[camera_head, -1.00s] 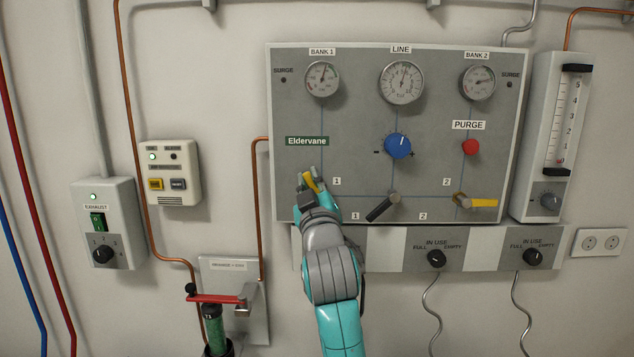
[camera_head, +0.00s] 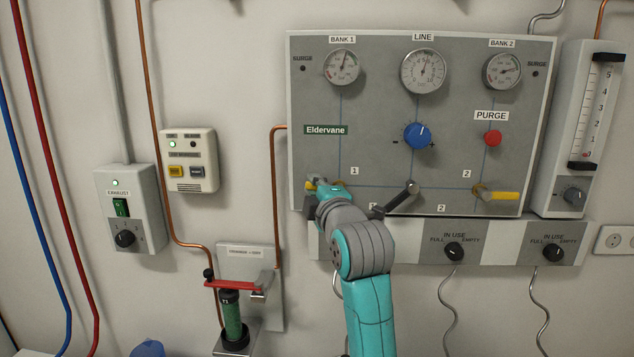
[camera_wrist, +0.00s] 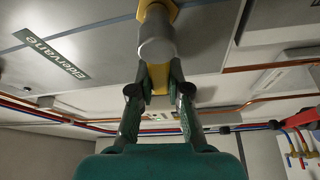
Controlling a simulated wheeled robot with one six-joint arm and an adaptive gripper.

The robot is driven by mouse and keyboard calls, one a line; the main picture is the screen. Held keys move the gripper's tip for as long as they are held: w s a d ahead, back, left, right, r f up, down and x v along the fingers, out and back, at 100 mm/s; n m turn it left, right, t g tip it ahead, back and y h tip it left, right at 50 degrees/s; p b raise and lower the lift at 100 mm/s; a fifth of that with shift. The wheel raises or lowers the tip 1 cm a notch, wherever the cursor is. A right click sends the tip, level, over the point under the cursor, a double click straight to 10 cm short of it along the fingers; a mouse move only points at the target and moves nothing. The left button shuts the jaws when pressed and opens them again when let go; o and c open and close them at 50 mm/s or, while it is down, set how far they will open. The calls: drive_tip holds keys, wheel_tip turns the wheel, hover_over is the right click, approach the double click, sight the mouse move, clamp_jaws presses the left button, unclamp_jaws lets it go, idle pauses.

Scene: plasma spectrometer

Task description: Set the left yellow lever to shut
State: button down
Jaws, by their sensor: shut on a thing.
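The left yellow lever (camera_head: 311,184) is at the lower left of the grey panel, mostly hidden by my gripper in the head view. Its visible yellow end points left, about level with its pivot. In the wrist view the yellow lever (camera_wrist: 159,78) runs between the two fingers, below a round grey hub (camera_wrist: 156,36). My gripper (camera_wrist: 158,88) is shut on the lever. In the head view my gripper (camera_head: 323,188) covers the lever's middle, with the arm reaching up from below.
A black lever (camera_head: 402,198) and the right yellow lever (camera_head: 497,195), lying level to the right, are on the same panel (camera_head: 380,150). A copper pipe (camera_head: 275,190) runs close to the left. A red-handled clamp (camera_head: 240,284) over a green cylinder is below left.

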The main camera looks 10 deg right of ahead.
drive_tip(key=shift+f+n+g, duration=0.4)
drive_tip(key=shift+f+n, duration=0.05)
drive_tip(key=shift+n, duration=0.45)
drive_tip(key=shift+f, duration=0.1)
drive_tip(key=c, duration=1.1)
unclamp_jaws()
drive_tip(key=s, duration=1.2)
drive_tip(key=shift+d, duration=0.4)
